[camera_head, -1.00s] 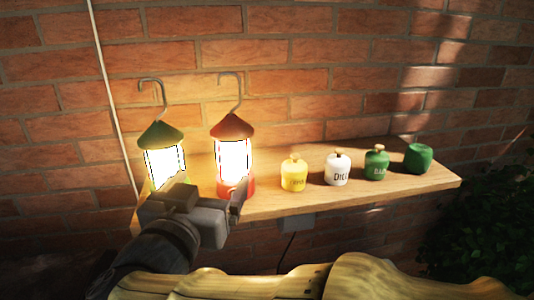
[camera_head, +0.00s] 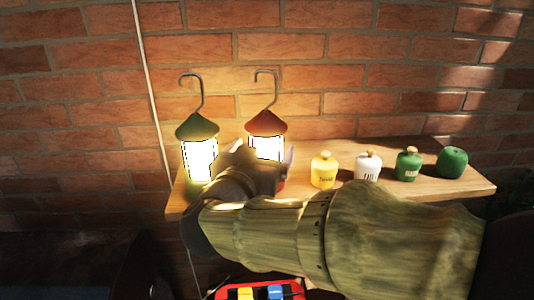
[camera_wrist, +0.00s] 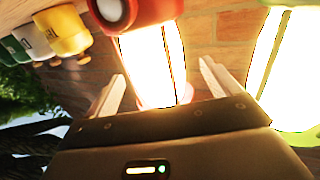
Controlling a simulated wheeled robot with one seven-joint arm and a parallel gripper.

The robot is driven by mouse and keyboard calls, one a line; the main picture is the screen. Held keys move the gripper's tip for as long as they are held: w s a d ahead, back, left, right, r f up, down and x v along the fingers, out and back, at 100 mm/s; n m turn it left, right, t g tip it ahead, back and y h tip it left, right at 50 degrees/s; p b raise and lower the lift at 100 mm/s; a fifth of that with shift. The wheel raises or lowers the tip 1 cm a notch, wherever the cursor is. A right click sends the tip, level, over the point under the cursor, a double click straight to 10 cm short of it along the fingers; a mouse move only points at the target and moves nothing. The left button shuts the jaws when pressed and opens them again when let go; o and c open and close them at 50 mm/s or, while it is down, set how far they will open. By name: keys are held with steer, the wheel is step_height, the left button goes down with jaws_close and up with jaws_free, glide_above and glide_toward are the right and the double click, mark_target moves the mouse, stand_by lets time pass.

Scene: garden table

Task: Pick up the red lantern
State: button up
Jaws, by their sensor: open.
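The red lantern (camera_head: 267,124) stands upright on a wooden shelf, glowing, with a red cone roof and a wire hook on top. My gripper (camera_head: 264,160) is in front of it and hides part of its lower body. In the wrist view the lantern's bright glass (camera_wrist: 152,62) lies between my two open fingers (camera_wrist: 162,68), with its red base at the top of the picture. The fingers show on either side of the glass and do not visibly press on it; whether they touch is unclear.
A glowing green lantern (camera_head: 197,126) stands close to the left. To the right stand a yellow jar (camera_head: 323,172), a white jar (camera_head: 368,166), a green jar (camera_head: 407,165) and a green object (camera_head: 452,162). A brick wall (camera_head: 340,75) is close behind the shelf (camera_head: 435,188).

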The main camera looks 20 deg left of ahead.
mark_target(268, 141)
steer(key=w+p, duration=0.1)
steer(key=w, duration=0.3)
steer(key=shift+w+a, duration=0.1)
steer(key=shift+w, duration=0.2)
steer(key=shift+s, duration=0.2)
steer(key=shift+w, duration=0.1)
steer(key=shift+c, duration=1.3)
steer(key=c, duration=1.1)
